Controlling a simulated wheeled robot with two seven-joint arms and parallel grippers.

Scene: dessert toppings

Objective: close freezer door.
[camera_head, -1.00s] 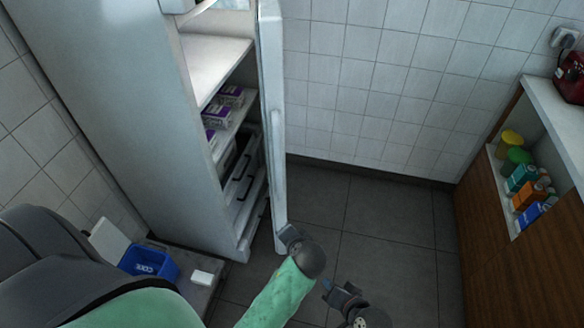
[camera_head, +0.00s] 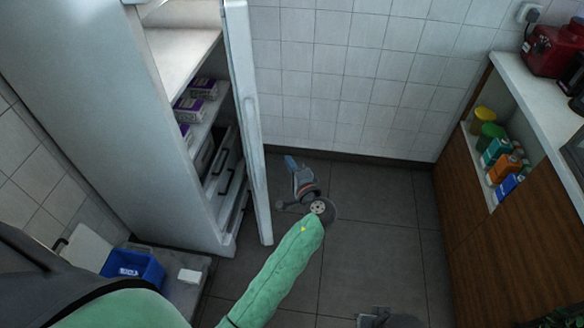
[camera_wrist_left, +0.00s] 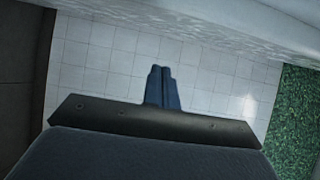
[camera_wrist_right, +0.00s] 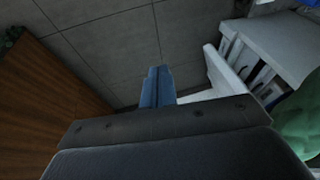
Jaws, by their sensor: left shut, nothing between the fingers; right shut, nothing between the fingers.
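The tall white freezer (camera_head: 95,90) stands at the left in the head view. Its door (camera_head: 246,110) is open and seen nearly edge-on, with the shelves and drawers inside exposed. My left gripper (camera_head: 290,162) is just right of the door; I cannot tell whether it touches. Its blue fingers are shut and empty in the left wrist view (camera_wrist_left: 160,86). My right gripper (camera_head: 378,318) is partly cut off at the bottom edge of the head view. Its fingers are shut and empty in the right wrist view (camera_wrist_right: 157,86), which also shows the freezer drawers (camera_wrist_right: 262,75).
Purple-and-white boxes (camera_head: 195,98) sit on a freezer shelf. A blue bin (camera_head: 132,266) stands on a low platform at lower left. A wooden counter (camera_head: 520,235) with bottles and jars lines the right. Dark floor (camera_head: 375,215) is open between freezer and counter.

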